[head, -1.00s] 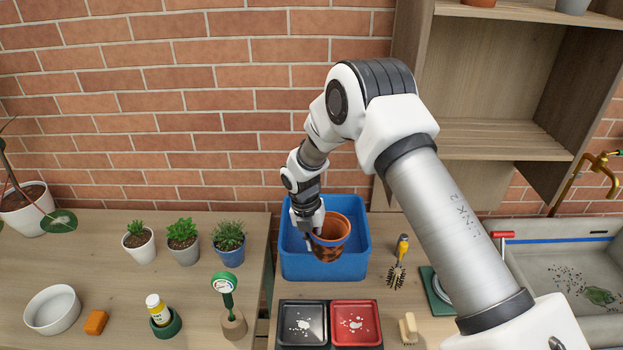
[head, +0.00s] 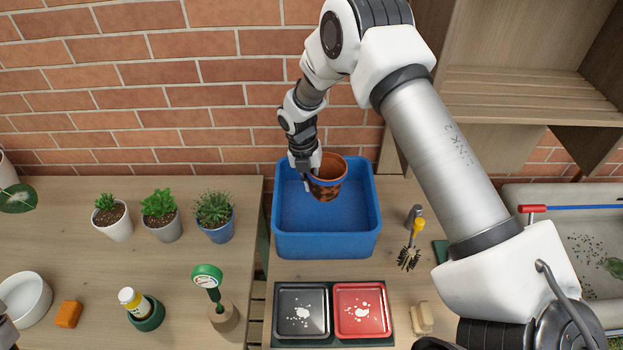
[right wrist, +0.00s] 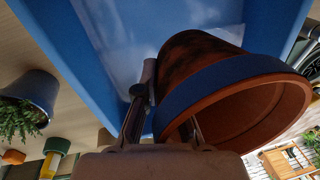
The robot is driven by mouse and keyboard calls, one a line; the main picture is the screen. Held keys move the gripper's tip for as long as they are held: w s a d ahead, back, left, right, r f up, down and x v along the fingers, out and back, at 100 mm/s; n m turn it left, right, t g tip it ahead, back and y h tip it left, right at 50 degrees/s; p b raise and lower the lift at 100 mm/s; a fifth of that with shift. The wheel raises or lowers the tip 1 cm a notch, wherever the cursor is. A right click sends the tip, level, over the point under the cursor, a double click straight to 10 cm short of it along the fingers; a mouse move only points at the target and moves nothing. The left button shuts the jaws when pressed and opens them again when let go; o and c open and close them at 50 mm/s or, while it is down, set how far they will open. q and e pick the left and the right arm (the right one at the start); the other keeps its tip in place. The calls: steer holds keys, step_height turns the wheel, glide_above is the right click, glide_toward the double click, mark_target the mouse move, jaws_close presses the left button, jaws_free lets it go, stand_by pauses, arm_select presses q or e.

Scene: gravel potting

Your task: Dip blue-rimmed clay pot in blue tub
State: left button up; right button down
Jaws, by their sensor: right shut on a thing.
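The clay pot (head: 329,186) is orange-brown with dark patches on its wall. Its blue rim band (right wrist: 215,85) shows clearly in the right wrist view, where the pot looks tilted. My right gripper (head: 311,176) is shut on the pot's wall near the rim, at the pot's left side. The blue tub (head: 327,246) stands against the brick wall. The pot is over the back half of the tub, overlapping its back rim in the head view. The tub's inside shows pale reflections in the right wrist view.
A black tray (head: 301,312) and a red tray (head: 361,310) lie in front of the tub. A brush (head: 411,249) lies to its right. Several potted plants (head: 160,213) stand on the left bench. A sink (head: 591,247) is at the right.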

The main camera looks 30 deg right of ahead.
steer(key=shift+f, duration=0.6)
steer(key=shift+s+a+f+b, duration=0.15)
steer(key=shift+f+b, duration=0.1)
steer(key=shift+b, duration=0.2)
step_height(320, 180, down, 5)
steer(key=shift+r+b, duration=0.15)
steer(key=shift+b, duration=1.1)
step_height(320, 180, down, 2)
steer(key=shift+s+f+b, duration=0.1)
steer(key=shift+f+b, duration=0.05)
steer(key=shift+b, duration=0.65)
steer(key=shift+f+b, duration=0.45)
steer(key=shift+f, duration=0.5)
steer(key=shift+f, duration=0.15)
step_height(320, 180, up, 15)
steer(key=p, duration=1.1)
